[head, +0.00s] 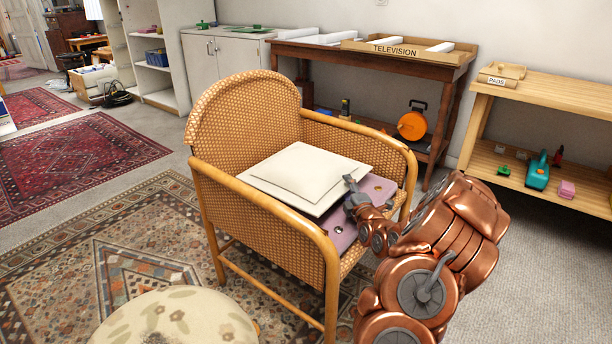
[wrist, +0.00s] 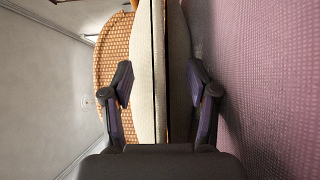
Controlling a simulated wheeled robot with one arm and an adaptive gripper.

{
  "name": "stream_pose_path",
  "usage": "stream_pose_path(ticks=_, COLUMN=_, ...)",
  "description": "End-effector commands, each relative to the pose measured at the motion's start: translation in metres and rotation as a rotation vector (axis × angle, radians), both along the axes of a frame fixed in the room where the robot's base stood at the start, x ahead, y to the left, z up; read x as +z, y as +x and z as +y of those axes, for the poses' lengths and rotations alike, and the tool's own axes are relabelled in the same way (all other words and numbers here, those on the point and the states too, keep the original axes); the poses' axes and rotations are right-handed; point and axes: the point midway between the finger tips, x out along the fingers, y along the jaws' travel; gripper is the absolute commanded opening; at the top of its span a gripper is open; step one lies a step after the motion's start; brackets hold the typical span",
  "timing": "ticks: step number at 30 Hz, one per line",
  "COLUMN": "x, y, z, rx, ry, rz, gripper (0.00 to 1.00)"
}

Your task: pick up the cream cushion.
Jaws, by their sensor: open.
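The cream cushion (head: 290,172) lies flat on the seat of the wicker armchair (head: 243,115), on top of a mauve seat pad (head: 372,188). My gripper (head: 352,190) is at the cushion's right front edge, low over the seat pad. In the wrist view my gripper (wrist: 160,85) is open, with one dark finger on each side of the cream cushion's edge (wrist: 147,60). The mauve surface (wrist: 265,90) fills the right of that view. I cannot tell whether either finger touches the cushion.
The armchair's cane arm (head: 290,212) rises on the near side. A patterned round pouf (head: 175,318) stands in front. Behind are a wooden table with a tray marked TELEVISION (head: 410,50) and a bench with a PADS sign (head: 497,81). Grey carpet (head: 530,270) is clear at right.

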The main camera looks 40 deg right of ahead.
Motion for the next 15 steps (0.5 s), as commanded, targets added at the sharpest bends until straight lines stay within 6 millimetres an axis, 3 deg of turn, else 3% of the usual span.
stream_pose_path(ticks=12, x=-0.0002, y=0.0084, z=-0.0025, rx=0.000, ry=0.002, rz=0.000, gripper=0.59)
stream_pose_path(ticks=15, x=-0.0002, y=0.0083, z=-0.0026, rx=0.000, ry=0.001, rz=0.001, gripper=0.51)
